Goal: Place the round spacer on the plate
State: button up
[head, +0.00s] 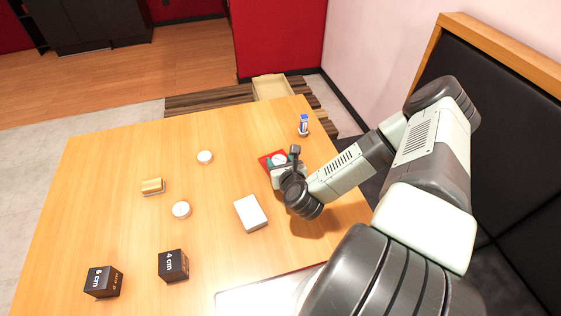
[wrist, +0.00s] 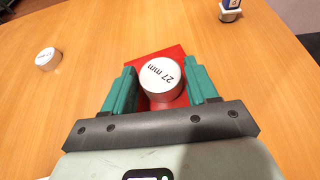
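The round spacer (wrist: 164,78) is a short white cylinder marked "27 mm" on top. It sits between the two green fingers of my gripper (wrist: 163,88), which appear closed against its sides. It also shows as a white disc in the head view (head: 279,160). The plate (wrist: 142,66) is a flat red square directly beneath or behind the spacer, and its corner shows in the head view (head: 264,161). My gripper and the spacer cover much of the plate. I cannot tell whether the spacer's underside touches it.
Two more white round pieces (head: 205,157) (head: 181,209) stand to the left. A wooden block (head: 152,186), a white box (head: 250,213) and two black cubes (head: 104,282) (head: 173,265) are also on the table. A small blue-and-white item (head: 304,124) stands near the back edge.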

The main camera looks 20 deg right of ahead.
jog(key=shift+o, duration=1.2)
jog(key=shift+r, duration=0.15)
jog(key=v, duration=1.2)
